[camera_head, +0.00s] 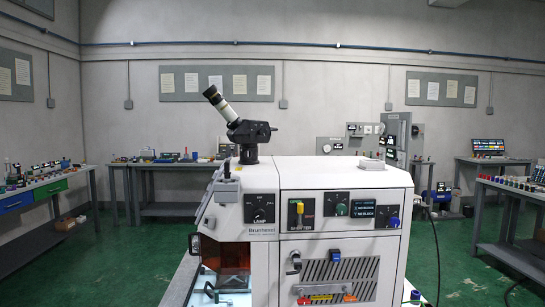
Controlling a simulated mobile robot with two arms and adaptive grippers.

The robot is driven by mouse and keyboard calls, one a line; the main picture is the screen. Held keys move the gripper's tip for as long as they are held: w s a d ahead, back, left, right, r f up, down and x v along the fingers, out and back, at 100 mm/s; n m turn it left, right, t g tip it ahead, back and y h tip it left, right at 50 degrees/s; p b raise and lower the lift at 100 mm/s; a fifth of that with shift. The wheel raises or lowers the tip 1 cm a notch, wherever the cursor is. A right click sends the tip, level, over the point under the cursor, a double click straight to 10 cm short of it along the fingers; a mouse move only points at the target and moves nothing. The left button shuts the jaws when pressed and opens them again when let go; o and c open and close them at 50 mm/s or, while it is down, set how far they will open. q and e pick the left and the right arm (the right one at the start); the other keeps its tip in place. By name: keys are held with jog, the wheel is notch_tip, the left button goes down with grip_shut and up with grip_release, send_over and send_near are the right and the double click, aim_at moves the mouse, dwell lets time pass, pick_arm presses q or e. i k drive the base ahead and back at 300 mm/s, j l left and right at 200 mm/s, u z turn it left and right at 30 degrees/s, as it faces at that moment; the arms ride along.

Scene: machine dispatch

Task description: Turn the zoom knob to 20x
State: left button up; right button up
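A white cabinet-like machine (345,172) stands in front of me with a microscope eyepiece unit (249,131) on top. Small dark displays (363,209) sit between the green and blue knobs. I cannot read any zoom label or 20x mark, so I cannot tell which control is the zoom knob. Neither of my grippers is in view.
Below the controls are a door handle (294,262), a vent grille (343,273) and a blue latch (335,255). An open lit chamber (224,275) is at lower left. Benches with equipment line the walls, including a left bench (40,184) and right bench (512,200). Green floor (110,265) is clear on the left.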

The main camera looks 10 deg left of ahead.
aim_at(262, 132)
jog(key=i+l+u, duration=0.35)
jog(key=l+u, duration=0.15)
jog(key=l, duration=0.2)
jog(key=i+l+u, duration=0.1)
jog(key=l+u, duration=0.35)
jog(key=l, duration=0.3)
jog(key=i+l, duration=0.05)
